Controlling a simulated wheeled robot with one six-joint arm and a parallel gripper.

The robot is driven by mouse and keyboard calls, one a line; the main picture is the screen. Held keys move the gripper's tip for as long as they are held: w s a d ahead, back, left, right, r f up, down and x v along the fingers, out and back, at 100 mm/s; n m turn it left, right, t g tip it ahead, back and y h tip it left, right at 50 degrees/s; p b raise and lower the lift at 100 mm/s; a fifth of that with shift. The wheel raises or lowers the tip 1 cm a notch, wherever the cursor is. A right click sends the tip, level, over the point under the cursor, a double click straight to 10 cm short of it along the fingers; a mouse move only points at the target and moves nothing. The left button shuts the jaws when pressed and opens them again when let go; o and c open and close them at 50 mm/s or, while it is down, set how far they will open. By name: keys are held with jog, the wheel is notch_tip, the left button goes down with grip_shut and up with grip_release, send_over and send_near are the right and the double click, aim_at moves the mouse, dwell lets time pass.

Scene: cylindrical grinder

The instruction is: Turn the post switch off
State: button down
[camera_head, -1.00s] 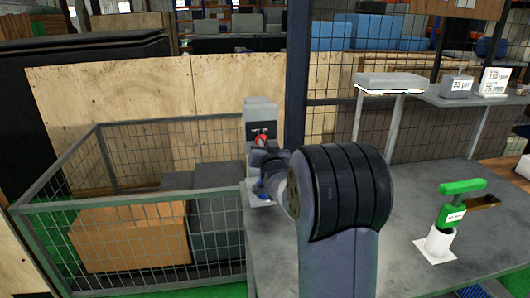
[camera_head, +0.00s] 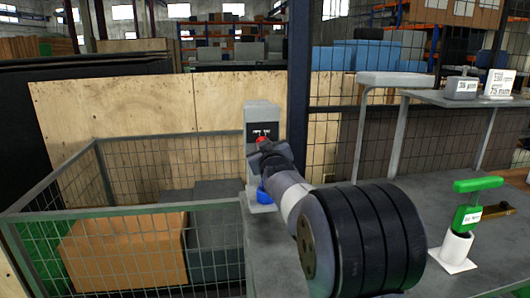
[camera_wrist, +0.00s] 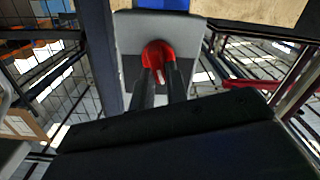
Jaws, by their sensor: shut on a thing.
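The post switch is a grey upright post (camera_head: 262,118) with a black label plate and a red knob (camera_head: 262,140), standing at the table's left end in the head view. In the wrist view the red knob (camera_wrist: 158,54) sits on the grey post face (camera_wrist: 128,68), with a pale mark at its lower edge. My gripper (camera_wrist: 160,75) has its two dark fingers shut on the red knob, one at each side. In the head view my gripper (camera_head: 264,150) partly hides the knob and the lower post. The label text is too small to read surely.
A wire mesh cage (camera_head: 170,217) with a cardboard box (camera_head: 124,250) stands left of the post. A green-handled tool in a white holder (camera_head: 455,247) is on the table at right. A raised grey shelf (camera_head: 402,80) stands behind it.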

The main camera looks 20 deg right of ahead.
dwell(0.4)
jog(key=c, duration=1.4)
grip_release()
jog(key=s+a+b, duration=0.1)
jog(key=s+a, duration=0.1)
jog(key=s, duration=0.8)
jog(key=shift+s, duration=0.3)
jog(key=shift+w, duration=0.1)
jog(key=w, duration=0.3)
jog(key=w+d, duration=0.1)
jog(key=w, duration=0.3)
jog(key=w+d+p, duration=0.1)
jog(key=w, duration=0.2)
jog(key=shift+w, duration=0.25)
jog(key=shift+s, duration=0.1)
